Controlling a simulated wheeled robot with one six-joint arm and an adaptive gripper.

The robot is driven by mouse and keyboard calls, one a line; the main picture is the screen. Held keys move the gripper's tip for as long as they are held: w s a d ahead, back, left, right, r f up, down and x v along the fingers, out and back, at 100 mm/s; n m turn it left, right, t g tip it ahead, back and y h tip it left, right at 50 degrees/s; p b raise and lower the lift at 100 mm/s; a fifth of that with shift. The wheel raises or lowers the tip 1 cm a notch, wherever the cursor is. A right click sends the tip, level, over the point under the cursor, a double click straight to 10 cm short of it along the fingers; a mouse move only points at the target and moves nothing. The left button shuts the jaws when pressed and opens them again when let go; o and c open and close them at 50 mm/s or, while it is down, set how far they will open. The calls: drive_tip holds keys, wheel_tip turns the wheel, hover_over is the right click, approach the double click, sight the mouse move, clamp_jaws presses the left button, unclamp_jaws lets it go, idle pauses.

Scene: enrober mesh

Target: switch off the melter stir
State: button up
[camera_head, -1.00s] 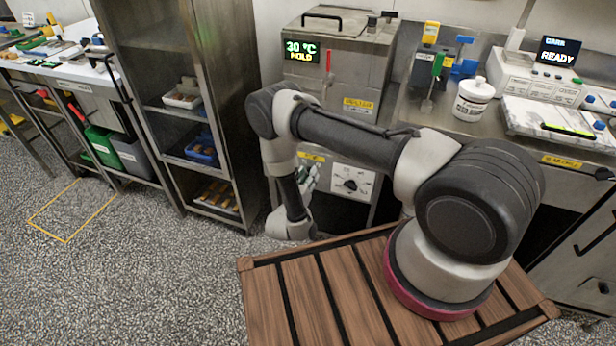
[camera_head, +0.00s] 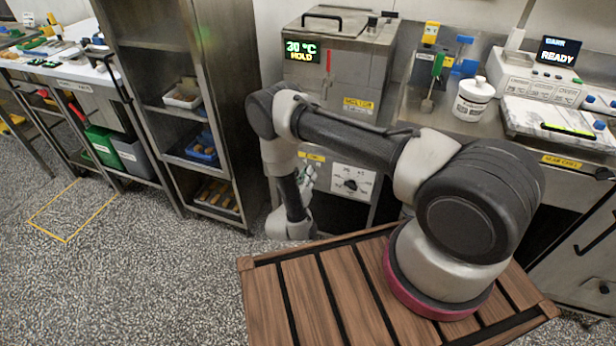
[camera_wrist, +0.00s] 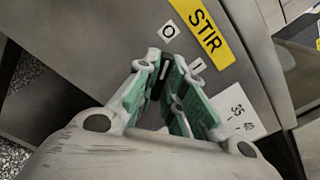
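The melter (camera_head: 340,60) is a steel cabinet with a lit display reading 30 °C HOLD. In the wrist view, a yellow STIR label (camera_wrist: 205,32) sits on its front panel, with an O mark (camera_wrist: 167,31) and an I mark (camera_wrist: 197,65) below it. My gripper (camera_wrist: 168,62) is at the panel just below these marks. Its green-padded fingers are apart, with a narrow gap between them. A small dark part (camera_wrist: 158,82), perhaps the stir switch, shows between the fingers. I cannot tell whether they touch it. In the head view, my arm partly hides this area.
A white dial plate (camera_head: 352,184) is right of my gripper; its numbers (camera_wrist: 238,110) show close by in the wrist view. A steel shelf rack (camera_head: 205,130) stands left. A bench with a white tub (camera_head: 473,98) is right. Speckled floor is clear at left.

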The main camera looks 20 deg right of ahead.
drive_tip(key=o, duration=0.4)
drive_tip(key=shift+w+d, duration=0.1)
drive_tip(key=shift+c, duration=0.2)
drive_tip(key=v, duration=1.2)
